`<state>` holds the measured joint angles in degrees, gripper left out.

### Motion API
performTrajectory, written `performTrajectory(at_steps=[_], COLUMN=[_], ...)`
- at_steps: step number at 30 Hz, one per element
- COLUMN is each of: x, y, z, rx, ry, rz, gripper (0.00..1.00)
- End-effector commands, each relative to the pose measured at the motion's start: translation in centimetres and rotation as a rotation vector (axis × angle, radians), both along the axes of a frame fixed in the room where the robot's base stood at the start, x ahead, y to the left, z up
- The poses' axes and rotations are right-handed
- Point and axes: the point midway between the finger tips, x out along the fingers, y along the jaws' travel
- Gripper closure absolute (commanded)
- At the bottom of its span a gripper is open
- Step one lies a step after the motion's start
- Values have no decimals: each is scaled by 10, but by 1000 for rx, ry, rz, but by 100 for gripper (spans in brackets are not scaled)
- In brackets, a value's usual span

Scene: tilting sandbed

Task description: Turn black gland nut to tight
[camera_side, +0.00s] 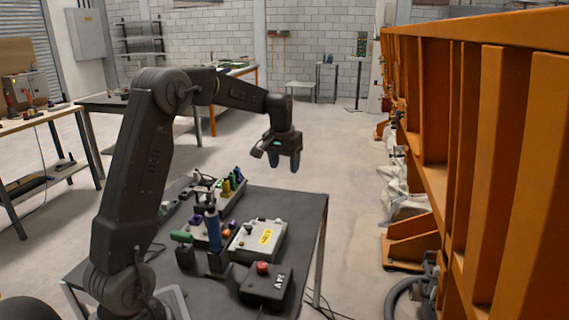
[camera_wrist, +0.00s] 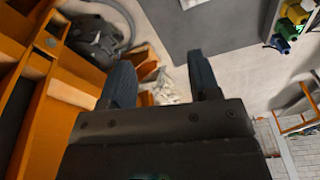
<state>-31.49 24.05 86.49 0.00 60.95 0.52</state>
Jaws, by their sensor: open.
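My gripper (camera_side: 284,168) hangs in the air above and beyond the far right part of the dark table, fingers down. In the wrist view its two dark fingers (camera_wrist: 160,78) stand apart with nothing between them. A light grey box (camera_side: 270,246) with a yellow label lies on the table, well below and left of my gripper. A small dark round part (camera_side: 249,228) shows on the box; I cannot tell whether it is the black gland nut. The nut is not clearly seen in the wrist view.
The dark table (camera_side: 305,205) also holds a black box with a red button (camera_side: 262,268), a blue upright tool (camera_side: 213,228) and a rack of coloured parts (camera_side: 232,182). A large orange steel structure (camera_side: 470,130) stands at the right. Open floor lies between it and the table.

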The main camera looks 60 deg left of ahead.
Motion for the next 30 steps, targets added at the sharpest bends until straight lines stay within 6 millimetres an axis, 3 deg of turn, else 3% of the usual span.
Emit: performTrajectory(at_steps=[5, 8, 11, 15, 21, 30], x=[0, 3, 7, 8, -1, -5], y=[1, 13, 43, 96, 146, 157], z=[-1, -11, -34, -79, -130, -161], rx=[-1, -8, -24, -53, -86, -94], ry=[2, 13, 37, 75, 110, 119], rz=[1, 19, 64, 141, 218, 236], gripper=[44, 44, 44, 44, 44, 44])
